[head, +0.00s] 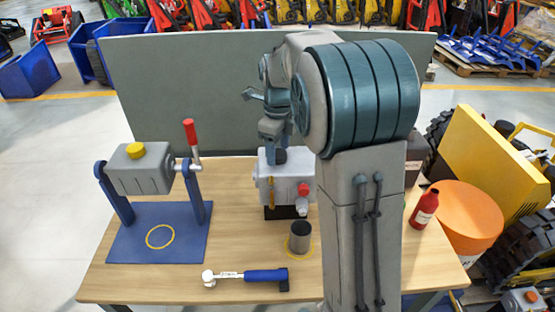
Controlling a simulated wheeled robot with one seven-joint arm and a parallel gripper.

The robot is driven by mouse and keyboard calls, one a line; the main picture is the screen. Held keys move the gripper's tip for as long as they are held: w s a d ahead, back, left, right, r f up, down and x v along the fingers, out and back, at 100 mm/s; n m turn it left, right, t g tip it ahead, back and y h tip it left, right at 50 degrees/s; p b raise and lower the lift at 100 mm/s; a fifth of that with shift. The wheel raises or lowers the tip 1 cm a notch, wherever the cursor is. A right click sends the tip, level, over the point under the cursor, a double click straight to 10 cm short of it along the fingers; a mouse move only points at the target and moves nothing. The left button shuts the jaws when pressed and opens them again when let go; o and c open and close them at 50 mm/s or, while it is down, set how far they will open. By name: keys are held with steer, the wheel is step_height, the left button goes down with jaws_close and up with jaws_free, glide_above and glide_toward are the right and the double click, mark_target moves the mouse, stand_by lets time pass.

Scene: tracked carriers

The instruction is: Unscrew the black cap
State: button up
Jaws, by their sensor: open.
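The black cap (281,156) sits on top of a light grey housing (288,182) at the middle of the table. The housing has a red knob and a yellow strip on its front. My gripper (274,140) is open just above the cap, pointing down, with its fingertips close to the cap. I cannot tell from this view whether the fingers touch it or reach around it. My arm hides the area right of the housing.
A grey box with a yellow cap (135,150) hangs in a blue stand (180,243) with a red-handled lever. A dark cylinder (300,238), a blue-handled wrench (250,278) and a red bottle (424,208) are on the table (150,282). A grey panel (180,90) stands behind.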

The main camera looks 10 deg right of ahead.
steer(key=c, duration=0.8)
steer(key=n, duration=0.7)
steer(key=shift+p, duration=0.35)
steer(key=shift+n, duration=1.4)
steer(key=shift+n, duration=0.7)
steer(key=n, duration=0.7)
steer(key=shift+p, duration=0.4)
steer(key=shift+n, duration=0.6)
